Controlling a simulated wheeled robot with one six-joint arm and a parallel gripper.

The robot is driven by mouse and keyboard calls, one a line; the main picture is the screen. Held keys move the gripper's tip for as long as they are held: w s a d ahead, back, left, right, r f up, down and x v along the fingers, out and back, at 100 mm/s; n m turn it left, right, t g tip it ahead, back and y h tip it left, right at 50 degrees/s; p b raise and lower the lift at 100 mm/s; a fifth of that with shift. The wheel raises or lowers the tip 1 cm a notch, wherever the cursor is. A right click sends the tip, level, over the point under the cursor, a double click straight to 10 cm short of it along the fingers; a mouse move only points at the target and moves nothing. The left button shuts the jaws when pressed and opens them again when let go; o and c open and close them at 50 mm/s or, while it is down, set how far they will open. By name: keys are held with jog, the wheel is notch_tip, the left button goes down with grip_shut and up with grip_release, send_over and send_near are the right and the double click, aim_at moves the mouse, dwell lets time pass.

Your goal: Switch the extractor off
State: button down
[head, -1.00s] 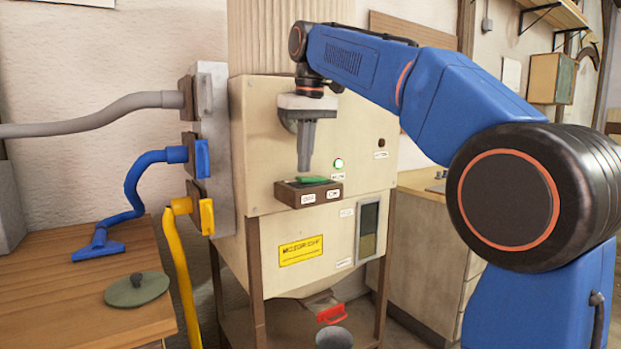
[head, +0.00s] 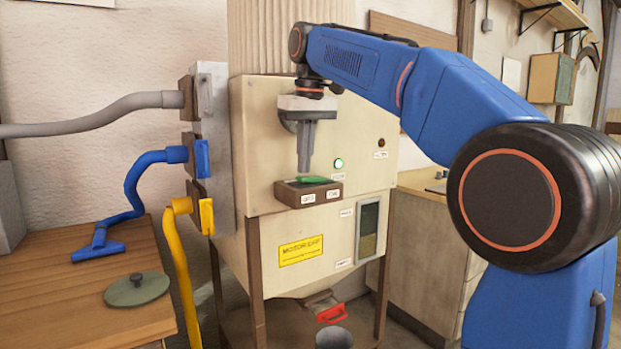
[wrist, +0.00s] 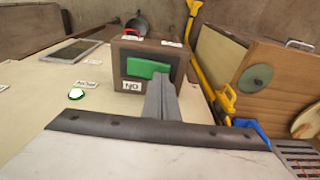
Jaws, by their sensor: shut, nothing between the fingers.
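The extractor (head: 262,130) is a cream cabinet on brown legs. A brown switch box (head: 326,193) juts from its front, with a green rocker (head: 313,180) on top, an OFF label (head: 308,198) on the left and an ON label (head: 333,192) on the right. The green lamp (head: 338,163) above it is lit. My gripper (head: 304,168) is shut and empty, pointing down just over the rocker's left, OFF half. In the wrist view the rocker (wrist: 148,68) lies beside my fingertips, which hide its OFF end. I cannot tell whether they touch.
A grey hose (head: 90,118), a blue hose (head: 137,186) and a yellow hose (head: 180,265) run to the cabinet's left side. A wooden bench (head: 40,295) with a round green lid (head: 137,290) stands at left. A yellow sign (head: 300,250) and a window (head: 369,230) are below the switch.

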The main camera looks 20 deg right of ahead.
aim_at(305, 178)
jog(key=shift+f, duration=0.65)
dwell(0.3)
jog(key=shift+r, duration=0.15)
notch_tip(305, 178, up, 7)
dwell(0.9)
jog(key=shift+s+f, duration=0.1)
jog(key=shift+f, duration=0.1)
jog(key=s+d+f+m+t, duration=0.1)
jog(key=s+d+f, duration=0.2)
jog(key=s+f, duration=0.7)
jog(key=s+d+f+m+t, duration=0.1)
jog(key=s+d+f, duration=0.3)
jog(key=s+f, duration=0.7)
jog(key=s+d+f+m+t, duration=0.1)
jog(key=s+d+f, duration=0.3)
jog(key=s+f, duration=0.6)
notch_tip(305, 178, down, 11)
jog(key=shift+s+f+m+h, duration=0.1)
jog(key=shift+s+m+h, duration=0.2)
jog(key=shift+s, duration=0.1)
